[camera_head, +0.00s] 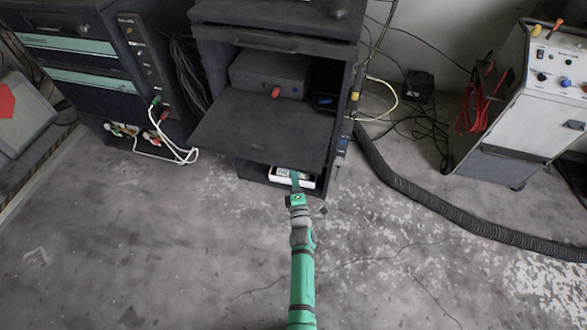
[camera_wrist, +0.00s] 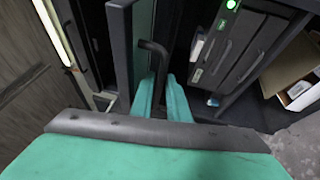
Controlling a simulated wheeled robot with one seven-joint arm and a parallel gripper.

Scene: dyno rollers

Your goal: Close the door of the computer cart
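The dark computer cart (camera_head: 278,42) stands at the top centre of the head view. Its flat dark door (camera_head: 262,128) sticks out toward me, swung away from the opening, so the shelf inside shows. My gripper (camera_head: 296,181) is just beyond the door's near edge, low in front of a white item in the lower bay; whether it touches the door cannot be told. In the wrist view, the teal fingers of my gripper (camera_wrist: 161,98) stand apart.
A dark equipment rack (camera_head: 75,50) with white cables stands at left. A white wheeled machine (camera_head: 525,95) stands at right. A thick black corrugated hose (camera_head: 430,205) runs across the floor on the right. The concrete floor in front is clear.

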